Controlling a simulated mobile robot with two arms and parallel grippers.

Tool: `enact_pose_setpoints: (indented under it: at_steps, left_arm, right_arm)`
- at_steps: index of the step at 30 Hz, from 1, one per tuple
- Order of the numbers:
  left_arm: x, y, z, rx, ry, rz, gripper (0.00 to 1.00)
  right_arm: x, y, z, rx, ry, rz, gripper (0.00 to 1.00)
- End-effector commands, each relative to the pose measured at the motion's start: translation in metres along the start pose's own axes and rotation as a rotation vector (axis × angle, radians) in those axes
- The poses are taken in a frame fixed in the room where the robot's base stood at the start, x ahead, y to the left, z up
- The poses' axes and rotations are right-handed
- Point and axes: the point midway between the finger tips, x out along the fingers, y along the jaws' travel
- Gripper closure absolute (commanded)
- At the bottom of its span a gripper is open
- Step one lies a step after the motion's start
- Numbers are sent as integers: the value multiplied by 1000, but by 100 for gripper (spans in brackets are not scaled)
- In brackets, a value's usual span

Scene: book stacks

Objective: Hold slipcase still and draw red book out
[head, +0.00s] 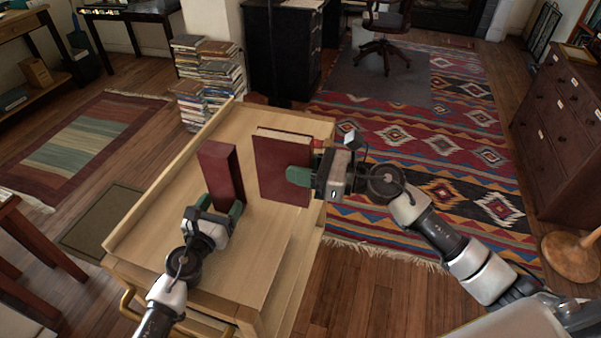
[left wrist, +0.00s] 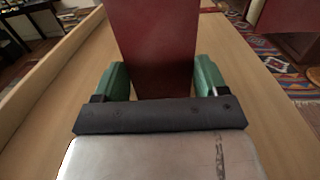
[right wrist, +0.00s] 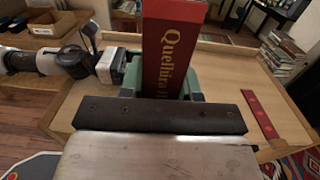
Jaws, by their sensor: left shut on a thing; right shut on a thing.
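The slipcase (head: 222,176), a dark red upright box, stands on the wooden cart top. My left gripper (head: 219,208) is shut on its near end; the left wrist view shows the slipcase (left wrist: 155,45) between the green fingers. The red book (head: 280,165), upright with cream page edges on top, is to the right of the slipcase and clear of it, with a gap between. My right gripper (head: 300,176) is shut on the book at its spine side. In the right wrist view the red spine (right wrist: 172,50) carries gold lettering. I cannot tell whether the book touches the cart.
The wooden cart (head: 180,185) has raised edges at the left and back. A flat red strip (right wrist: 262,115) lies on it beyond the book. Its near part is bare. Stacks of books (head: 205,75) stand on the floor behind; a dark chest of drawers (head: 560,120) is at right.

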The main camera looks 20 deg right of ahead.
Motion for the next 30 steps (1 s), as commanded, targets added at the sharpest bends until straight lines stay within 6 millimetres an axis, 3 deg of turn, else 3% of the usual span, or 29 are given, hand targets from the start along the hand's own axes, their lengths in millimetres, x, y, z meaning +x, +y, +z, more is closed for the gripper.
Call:
enact_pose_setpoints:
  at_steps: [7,8,13,23,30]
  left_arm:
    - [0,0,-1,0,2,-1,52]
    - [0,0,-1,-1,2,-1,24]
    - [0,0,0,0,1,-1,0]
    - [-4,1,0,4,-1,-1,0]
    - [-30,2,0,7,1,-2,0]
  right_arm:
    - [0,0,2,-1,-2,0,98]
    - [0,0,4,-2,-4,-1,98]
    - [0,0,3,-2,-4,-1,98]
    - [0,0,2,-1,-2,0,98]
    - [0,0,2,-1,-2,0,98]
